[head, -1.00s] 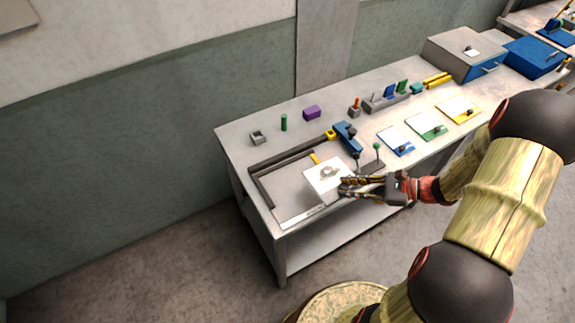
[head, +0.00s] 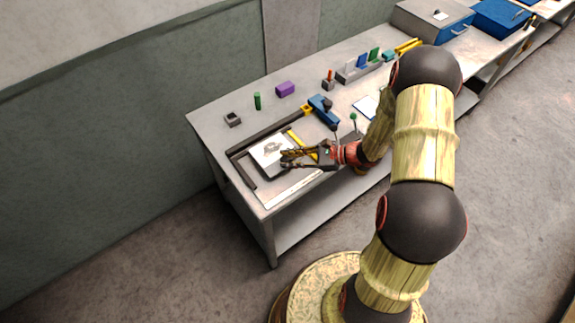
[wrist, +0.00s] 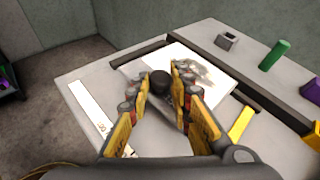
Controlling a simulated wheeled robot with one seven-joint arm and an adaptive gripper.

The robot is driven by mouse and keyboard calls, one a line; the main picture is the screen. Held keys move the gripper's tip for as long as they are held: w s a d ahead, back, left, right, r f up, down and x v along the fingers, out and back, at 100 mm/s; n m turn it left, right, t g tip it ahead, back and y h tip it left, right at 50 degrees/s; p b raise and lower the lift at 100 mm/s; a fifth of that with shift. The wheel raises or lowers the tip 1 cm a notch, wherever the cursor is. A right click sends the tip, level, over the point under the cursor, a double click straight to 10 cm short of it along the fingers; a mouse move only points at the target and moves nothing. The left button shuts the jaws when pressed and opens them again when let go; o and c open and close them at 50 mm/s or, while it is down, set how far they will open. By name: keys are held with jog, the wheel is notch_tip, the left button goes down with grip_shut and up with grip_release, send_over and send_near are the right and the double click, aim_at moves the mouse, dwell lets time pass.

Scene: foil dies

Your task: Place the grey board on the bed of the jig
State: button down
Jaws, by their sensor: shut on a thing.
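The grey board (head: 265,150) looks pale, with a darker grey picture on its face. It also shows in the wrist view (wrist: 215,82), with a dark round knob (wrist: 160,82) at its near side. My gripper (head: 285,157) is shut on this knob, and its fingers (wrist: 161,85) stand on both sides of it. The board is over the bed of the jig (head: 283,184), inside the corner of the dark fences (head: 242,147). A dark shadow shows under its near edge; I cannot tell whether it touches the bed. The fingers hide part of the board.
A yellow piece (head: 301,145) lies right of the board, and a pale strip (head: 293,189) runs along the front.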

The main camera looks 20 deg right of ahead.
jog(key=f, duration=0.4)
jog(key=shift+w+a+b, duration=0.2)
jog(key=shift+a+b, duration=0.05)
jog(key=shift+b, duration=0.15)
jog(key=c, duration=1.6)
grip_release()
jog(key=shift+c, duration=0.2)
jog(key=shift+r, duration=0.1)
